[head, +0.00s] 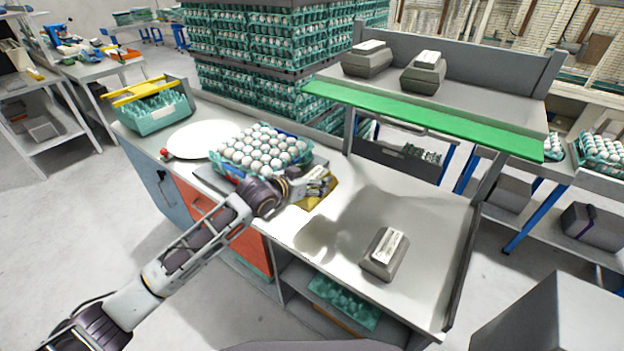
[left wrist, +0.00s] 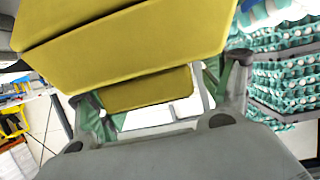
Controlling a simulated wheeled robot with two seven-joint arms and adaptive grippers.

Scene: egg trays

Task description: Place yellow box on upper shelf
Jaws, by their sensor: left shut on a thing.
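The yellow box (head: 318,193) is at my left gripper (head: 308,187) in the head view, at the counter beside the egg tray. In the left wrist view the yellow box (left wrist: 130,45) fills the upper part, and the left gripper's fingers (left wrist: 160,105) are shut on it. I cannot tell whether the box touches the counter. The upper shelf (head: 470,100) has a green front edge and stands above the counter at the right. Two grey boxes, one (head: 367,60) and another (head: 423,73), sit on its left part. My right gripper is not in view.
A tray of white eggs (head: 222,167) sits on the counter left of my gripper. A grey box (head: 384,255) lies on the lower counter. The shelf's right part is free. Tall egg tray stacks (head: 262,50) stand behind the counter.

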